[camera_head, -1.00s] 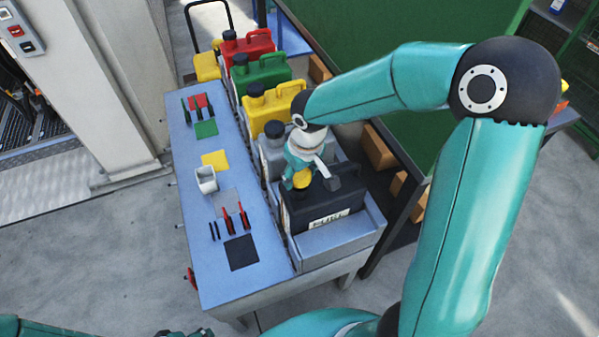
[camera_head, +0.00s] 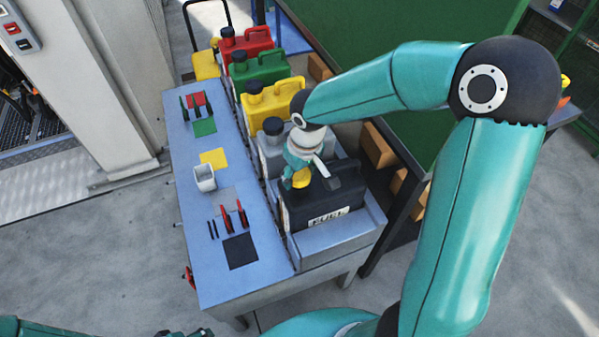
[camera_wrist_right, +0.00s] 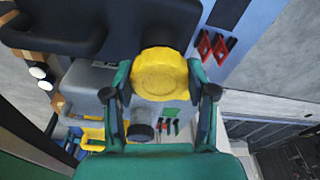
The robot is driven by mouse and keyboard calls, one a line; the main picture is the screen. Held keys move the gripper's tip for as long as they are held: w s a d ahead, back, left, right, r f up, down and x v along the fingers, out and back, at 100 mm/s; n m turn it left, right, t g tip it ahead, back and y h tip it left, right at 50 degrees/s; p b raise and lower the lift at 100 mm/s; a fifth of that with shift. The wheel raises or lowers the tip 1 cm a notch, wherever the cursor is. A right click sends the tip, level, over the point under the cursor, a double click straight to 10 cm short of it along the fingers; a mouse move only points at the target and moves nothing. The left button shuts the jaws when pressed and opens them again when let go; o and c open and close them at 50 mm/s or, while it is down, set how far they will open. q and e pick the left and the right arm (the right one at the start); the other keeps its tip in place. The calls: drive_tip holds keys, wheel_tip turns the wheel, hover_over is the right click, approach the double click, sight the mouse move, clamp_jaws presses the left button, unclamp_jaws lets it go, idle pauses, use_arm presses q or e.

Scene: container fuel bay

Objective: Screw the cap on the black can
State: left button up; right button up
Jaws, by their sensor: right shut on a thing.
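The black can (camera_head: 335,200) stands upright in the nearest bay of the rack, with a "FUEL" label on its front. My right gripper (camera_head: 300,178) is over the left end of its top. In the right wrist view my right gripper (camera_wrist_right: 160,85) is shut on a large yellow cap (camera_wrist_right: 160,72), one finger on each side. The cap is at the black neck (camera_wrist_right: 157,33) of the can, which shows just beyond it. I cannot tell how far the cap sits on the neck.
Grey (camera_head: 272,150), yellow (camera_head: 270,105), green (camera_head: 262,70) and red (camera_head: 247,45) cans stand behind in a row. Brown boxes (camera_head: 377,148) are at right.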

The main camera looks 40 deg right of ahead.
drive_tip(key=shift+f+b, duration=0.45)
idle(0.4)
